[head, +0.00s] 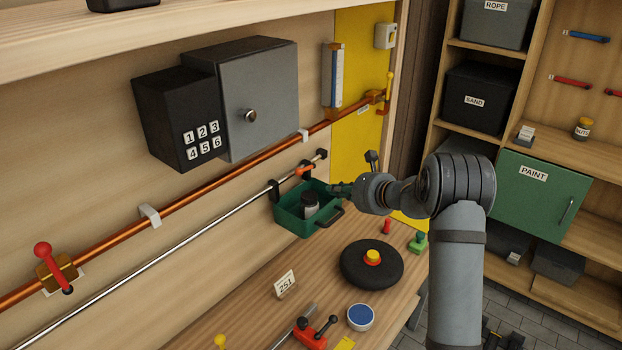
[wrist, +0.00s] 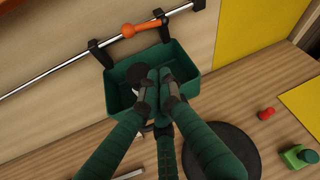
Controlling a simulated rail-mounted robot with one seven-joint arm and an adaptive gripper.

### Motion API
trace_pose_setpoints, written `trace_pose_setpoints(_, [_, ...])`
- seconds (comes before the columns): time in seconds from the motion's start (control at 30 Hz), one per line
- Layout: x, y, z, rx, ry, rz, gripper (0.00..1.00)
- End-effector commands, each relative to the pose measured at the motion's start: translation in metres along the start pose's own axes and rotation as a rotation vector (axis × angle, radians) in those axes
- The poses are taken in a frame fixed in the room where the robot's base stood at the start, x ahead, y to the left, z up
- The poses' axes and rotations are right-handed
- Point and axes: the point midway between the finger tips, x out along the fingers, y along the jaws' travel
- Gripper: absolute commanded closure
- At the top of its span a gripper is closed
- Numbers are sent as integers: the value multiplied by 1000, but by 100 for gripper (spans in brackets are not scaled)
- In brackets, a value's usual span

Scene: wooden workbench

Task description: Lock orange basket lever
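The green basket (head: 290,222) hangs by black hooks from the thin metal rail on the back wall. It also shows in the wrist view (wrist: 120,95). Its orange lever (head: 305,169) lies at the rail between the hooks, and in the wrist view the lever (wrist: 140,27) lies nearly along the rail with a round orange knob at its left end. A dark jar (head: 310,203) stands in the basket, partly hidden by my fingers in the wrist view. My gripper (head: 335,189) is over the basket's right side, below and apart from the lever. Its green fingertips (wrist: 160,74) are together, with nothing visible between them.
A copper pipe (head: 107,238) with a red-handled valve (head: 44,255) runs above the rail. A grey cabinet with a black keypad box (head: 172,120) is up left. A black disc (head: 357,272) and small tools lie on the bench below.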

Motion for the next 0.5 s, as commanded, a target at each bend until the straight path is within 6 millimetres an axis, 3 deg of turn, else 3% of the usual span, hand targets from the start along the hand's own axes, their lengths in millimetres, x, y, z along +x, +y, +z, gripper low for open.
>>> trace_pose_setpoints(0.5, [92,0,4,-1,0,3,100])
